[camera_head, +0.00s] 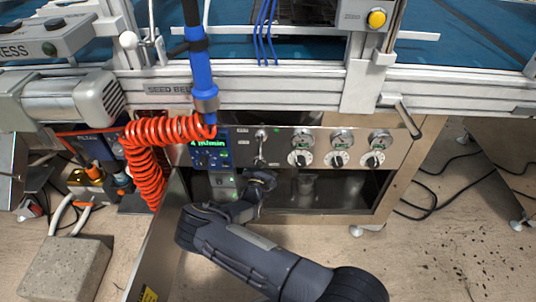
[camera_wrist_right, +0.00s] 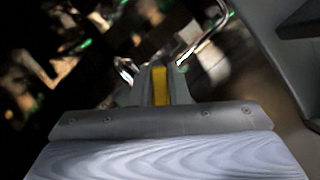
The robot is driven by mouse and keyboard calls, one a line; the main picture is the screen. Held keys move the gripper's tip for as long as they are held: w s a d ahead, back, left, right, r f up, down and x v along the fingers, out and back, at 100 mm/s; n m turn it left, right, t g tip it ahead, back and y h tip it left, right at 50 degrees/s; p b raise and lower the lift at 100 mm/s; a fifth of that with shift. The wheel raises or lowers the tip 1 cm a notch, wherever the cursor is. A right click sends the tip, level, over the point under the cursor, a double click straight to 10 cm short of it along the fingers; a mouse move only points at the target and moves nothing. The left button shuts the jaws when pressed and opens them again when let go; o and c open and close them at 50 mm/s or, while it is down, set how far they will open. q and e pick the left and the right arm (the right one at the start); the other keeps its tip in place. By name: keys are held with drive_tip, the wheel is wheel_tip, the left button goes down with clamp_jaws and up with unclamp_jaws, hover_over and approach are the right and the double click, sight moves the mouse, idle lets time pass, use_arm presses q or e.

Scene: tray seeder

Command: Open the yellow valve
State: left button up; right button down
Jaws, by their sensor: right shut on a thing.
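In the right wrist view, a narrow yellow piece (camera_wrist_right: 159,86), which I take to be the yellow valve's handle, stands between the two fingers of my right gripper (camera_wrist_right: 155,78). The fingers are shut on it. Most of the valve is hidden by the fingers, and its surroundings are dark and blurred. In the head view, my right arm reaches up from the bottom, and its hand is at the front of the cabinet below the control panel. The fingertips and the valve cannot be made out there. My left gripper is not in view.
The control panel (camera_head: 285,139) has several dials and a green display. A coiled red hose (camera_head: 150,150) hangs to the left of it. An open metal door (camera_head: 160,235) stands left of my arm. A concrete block (camera_head: 66,268) lies on the floor at left. Cables lie at right.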

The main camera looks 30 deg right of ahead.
drive_tip(key=n+t, duration=0.1)
drive_tip(key=n, duration=0.1)
drive_tip(key=a+n+y, duration=0.1)
drive_tip(key=n, duration=0.1)
drive_tip(key=n+t+p, duration=0.1)
drive_tip(key=n, duration=0.1)
drive_tip(key=shift+w+a+r+t+y, duration=0.15)
drive_tip(key=shift+w+r+t+y, duration=0.15)
drive_tip(key=shift+w+r+y, duration=0.1)
drive_tip(key=shift+w+a+n+t+y+p, duration=0.15)
drive_tip(key=shift+n+t+y, duration=0.1)
drive_tip(key=shift+n, duration=0.5)
drive_tip(key=shift+a+n+t+y+p, duration=0.15)
drive_tip(key=shift+n+y, duration=0.15)
drive_tip(key=shift+n, duration=0.4)
drive_tip(key=shift+w+a+n+t+y, duration=0.15)
drive_tip(key=shift+n+t+y, duration=0.1)
drive_tip(key=shift+n, duration=0.5)
drive_tip(key=c, duration=1.4)
unclamp_jaws()
drive_tip(key=shift+a, duration=0.1)
drive_tip(key=shift+s+a, duration=0.15)
drive_tip(key=shift+s, duration=0.05)
drive_tip(key=p+v, duration=0.1)
drive_tip(key=v, duration=0.6)
drive_tip(key=shift+f+p, duration=0.15)
drive_tip(key=shift+p, duration=0.15)
